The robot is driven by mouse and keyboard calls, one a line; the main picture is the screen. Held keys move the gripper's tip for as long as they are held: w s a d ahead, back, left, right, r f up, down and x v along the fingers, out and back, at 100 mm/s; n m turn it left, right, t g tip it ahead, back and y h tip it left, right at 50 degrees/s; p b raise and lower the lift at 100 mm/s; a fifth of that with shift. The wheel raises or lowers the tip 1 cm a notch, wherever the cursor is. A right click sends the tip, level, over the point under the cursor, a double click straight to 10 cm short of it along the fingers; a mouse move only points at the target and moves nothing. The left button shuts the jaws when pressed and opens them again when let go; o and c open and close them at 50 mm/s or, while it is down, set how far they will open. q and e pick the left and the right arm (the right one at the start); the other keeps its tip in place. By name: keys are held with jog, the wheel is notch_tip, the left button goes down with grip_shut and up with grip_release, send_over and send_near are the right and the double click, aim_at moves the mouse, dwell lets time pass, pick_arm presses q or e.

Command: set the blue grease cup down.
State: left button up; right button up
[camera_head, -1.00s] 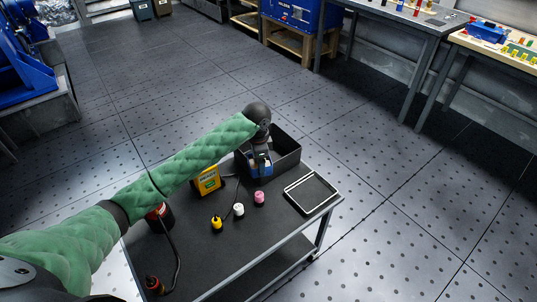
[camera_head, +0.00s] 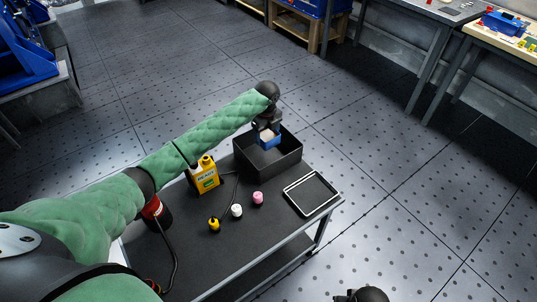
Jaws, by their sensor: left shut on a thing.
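My left gripper (camera_head: 268,141) hangs above the dark open bin (camera_head: 283,166) at the back of the cart. It points down and is shut on the blue grease cup. Blue shows at the gripper's tip, but the cup's outline is too small to separate clearly from the fingers. Three other small cups stand upright on the cart top: a yellow one (camera_head: 214,224), a white one (camera_head: 237,211) and a pink one (camera_head: 258,198). My right gripper is not in view; only a dark part, likely of my right arm, shows at the bottom edge.
Bare cart top lies in front of the small cups. Workbenches stand at the back right.

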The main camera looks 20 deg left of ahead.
aim_at(268, 140)
pick_arm(q)
jog(key=shift+w, duration=0.15)
jog(key=shift+f, duration=0.35)
notch_tip(268, 140, down, 5)
jog(key=shift+w+r+p, duration=0.1)
jog(key=shift+r+p, duration=0.05)
jog(key=shift+p, duration=0.55)
jog(key=shift+f+p, duration=0.5)
jog(key=shift+f, duration=1.85)
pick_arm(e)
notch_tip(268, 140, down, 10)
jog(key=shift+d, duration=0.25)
pick_arm(q)
jog(key=shift+f, duration=0.1)
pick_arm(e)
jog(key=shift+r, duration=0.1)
pick_arm(q)
jog(key=o, duration=1)
jog(key=shift+c, duration=0.2)
